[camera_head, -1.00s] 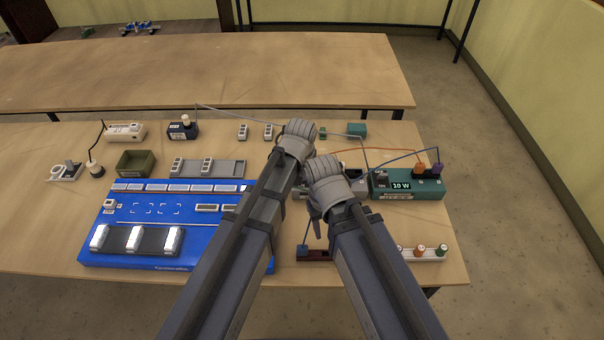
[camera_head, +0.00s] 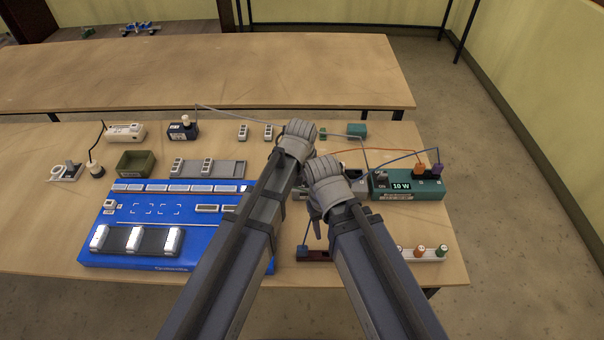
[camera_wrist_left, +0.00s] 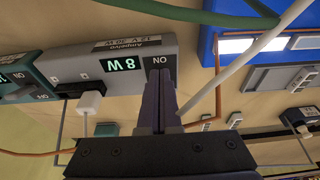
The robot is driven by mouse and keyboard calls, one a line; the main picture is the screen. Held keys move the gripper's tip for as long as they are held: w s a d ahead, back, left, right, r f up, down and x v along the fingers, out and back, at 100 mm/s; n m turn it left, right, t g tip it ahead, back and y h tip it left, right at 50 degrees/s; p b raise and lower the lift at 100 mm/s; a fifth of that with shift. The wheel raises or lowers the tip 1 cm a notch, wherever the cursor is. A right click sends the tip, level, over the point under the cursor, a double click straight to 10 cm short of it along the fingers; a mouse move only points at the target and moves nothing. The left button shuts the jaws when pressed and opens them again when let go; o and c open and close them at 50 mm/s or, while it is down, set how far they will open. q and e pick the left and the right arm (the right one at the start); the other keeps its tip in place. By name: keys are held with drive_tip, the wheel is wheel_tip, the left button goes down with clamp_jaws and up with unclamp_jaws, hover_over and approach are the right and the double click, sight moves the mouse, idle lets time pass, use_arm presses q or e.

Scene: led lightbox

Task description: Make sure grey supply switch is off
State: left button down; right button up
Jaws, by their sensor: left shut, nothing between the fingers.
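The grey supply (camera_wrist_left: 82,69) fills the upper left of the left wrist view, with a lit display (camera_wrist_left: 122,64) reading 8 W. An ON marking (camera_wrist_left: 160,62) shows at its end, beside my left gripper's fingertips (camera_wrist_left: 163,58). The fingers are shut and empty; they partly cover that end, and I cannot tell whether they touch the switch. In the head view the grey supply (camera_head: 358,187) is mostly hidden behind my right wrist. My left gripper's fingers are hidden under its wrist there. My right gripper (camera_head: 314,211) shows only partly, its opening unclear.
A teal supply (camera_head: 425,187) showing 10 W stands right of the grey one, with orange and blue cables. A blue board (camera_head: 150,220) with lit white lamps lies left. In the left wrist view a white cable (camera_wrist_left: 228,72) and a green cable (camera_wrist_left: 190,14) pass close to the fingers.

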use_arm(q)
drive_tip(key=shift+w, duration=0.1)
idle(0.5)
drive_tip(key=shift+w+r, duration=0.1)
drive_tip(key=shift+w, duration=0.4)
drive_tip(key=shift+s, duration=0.5)
drive_tip(key=w+p+v, duration=0.1)
drive_tip(key=p+v, duration=0.5)
drive_tip(key=p, duration=0.1)
drive_tip(key=shift+w+r, duration=0.2)
drive_tip(key=shift+r, duration=0.3)
